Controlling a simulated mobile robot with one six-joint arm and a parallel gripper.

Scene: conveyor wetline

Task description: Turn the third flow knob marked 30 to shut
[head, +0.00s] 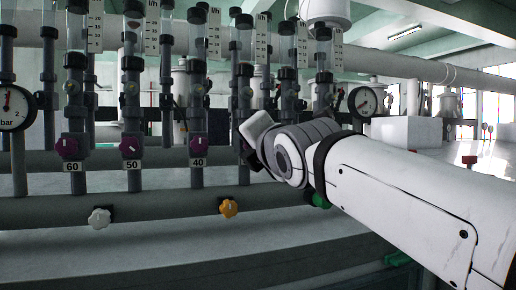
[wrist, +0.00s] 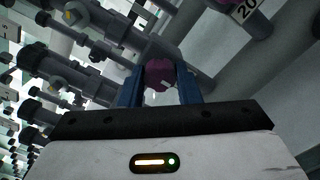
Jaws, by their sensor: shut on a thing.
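In the wrist view a purple flow knob (wrist: 158,74) sits between the two blue fingers of my gripper (wrist: 159,88), which is shut on it. A pale mark shows on the knob's face. Its own number plate is hidden; a plate marked 20 (wrist: 246,9) shows at the upper right. In the head view my gripper (head: 255,133) is at the pipe column right of the knob marked 40 (head: 198,146). My wrist hides most of the knob there. The knobs marked 50 (head: 131,147) and 60 (head: 70,147) stand further left.
Upright flow tubes with scales stand close behind my gripper. A white valve knob (head: 99,218), an orange one (head: 228,208) and a green one (head: 320,200) sit low along the horizontal pipe (head: 160,207). Gauges stand at far left (head: 12,108) and right (head: 366,101).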

